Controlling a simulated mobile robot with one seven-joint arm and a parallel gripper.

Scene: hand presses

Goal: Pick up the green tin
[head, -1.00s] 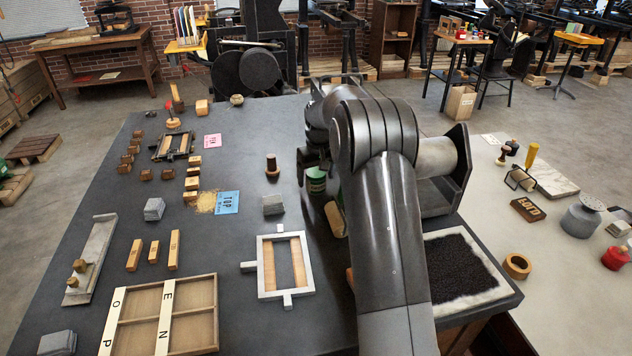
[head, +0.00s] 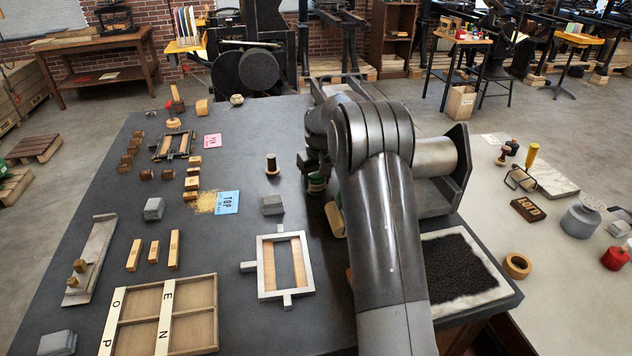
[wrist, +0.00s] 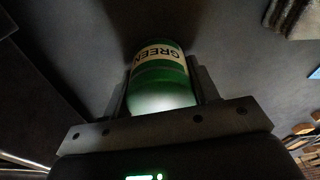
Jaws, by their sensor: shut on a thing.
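The green tin (wrist: 160,84) carries a pale label reading GREEN and sits between the two fingers of my gripper (wrist: 160,85) in the wrist view. The fingers are shut on its sides.
The dark table (head: 210,260) holds a grey frame (head: 263,280) in front and a dark spool-shaped piece (head: 271,164) to the left of the tin. A wooden-edged roller-like thing (head: 334,219) lies close by. A black bed with a pale border (head: 455,268) is at the right.

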